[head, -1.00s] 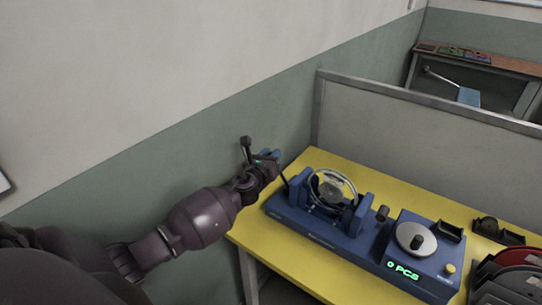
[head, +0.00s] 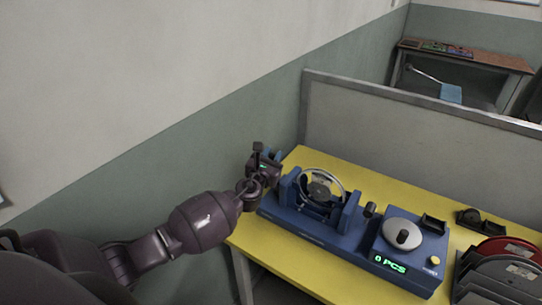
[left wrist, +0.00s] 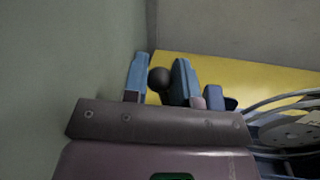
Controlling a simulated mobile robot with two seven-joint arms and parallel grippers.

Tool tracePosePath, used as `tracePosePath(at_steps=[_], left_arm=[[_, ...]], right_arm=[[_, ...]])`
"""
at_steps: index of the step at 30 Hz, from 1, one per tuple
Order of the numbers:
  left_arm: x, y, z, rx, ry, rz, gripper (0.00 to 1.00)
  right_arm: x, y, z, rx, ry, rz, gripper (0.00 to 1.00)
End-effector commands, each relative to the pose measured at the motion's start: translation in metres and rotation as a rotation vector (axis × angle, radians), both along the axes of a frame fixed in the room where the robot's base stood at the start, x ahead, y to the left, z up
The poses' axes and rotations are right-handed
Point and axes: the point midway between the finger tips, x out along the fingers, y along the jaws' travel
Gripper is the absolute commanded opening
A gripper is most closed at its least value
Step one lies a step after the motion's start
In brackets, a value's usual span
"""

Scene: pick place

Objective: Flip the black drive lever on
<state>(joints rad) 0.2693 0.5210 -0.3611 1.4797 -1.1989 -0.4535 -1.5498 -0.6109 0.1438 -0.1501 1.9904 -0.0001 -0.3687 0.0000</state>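The blue machine (head: 310,232) with a spoked metal wheel (head: 321,190) stands on the yellow table. My left gripper (head: 269,156) is at the machine's left end, above the table's left edge. In the left wrist view its two blue fingers (left wrist: 160,77) are apart. A round black knob (left wrist: 160,80), apparently the drive lever's, shows between them, close to both; I cannot tell whether they touch it. The lever's shaft is hidden behind my gripper in the head view. My right gripper is out of view.
A blue counter box (head: 408,250) with a green "0 PCS" display and a round plate stands to the right on the yellow table (head: 280,252). Reels (head: 500,270) lie at the far right. A wall is close on the left, and a grey partition (head: 400,140) stands behind.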

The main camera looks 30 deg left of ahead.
Motion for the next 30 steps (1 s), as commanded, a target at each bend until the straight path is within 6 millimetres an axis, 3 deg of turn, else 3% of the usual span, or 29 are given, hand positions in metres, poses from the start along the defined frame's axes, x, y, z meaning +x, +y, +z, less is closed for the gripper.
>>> tracePosePath(at_steps=[1,5,17,30], left_arm=[[-0.001,0.003,-0.002,0.005,0.004,0.006,0.32],[0.000,0.003,-0.001,0.003,0.003,0.005,0.51],[-0.008,0.001,-0.001,0.001,0.002,0.002,0.51],[-0.080,-0.006,-0.007,0.001,0.003,0.003,0.51]], right_arm=[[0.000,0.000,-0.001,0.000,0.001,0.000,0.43],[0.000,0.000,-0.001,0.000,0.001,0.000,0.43],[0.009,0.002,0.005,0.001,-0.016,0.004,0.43],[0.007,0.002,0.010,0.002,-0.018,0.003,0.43]])
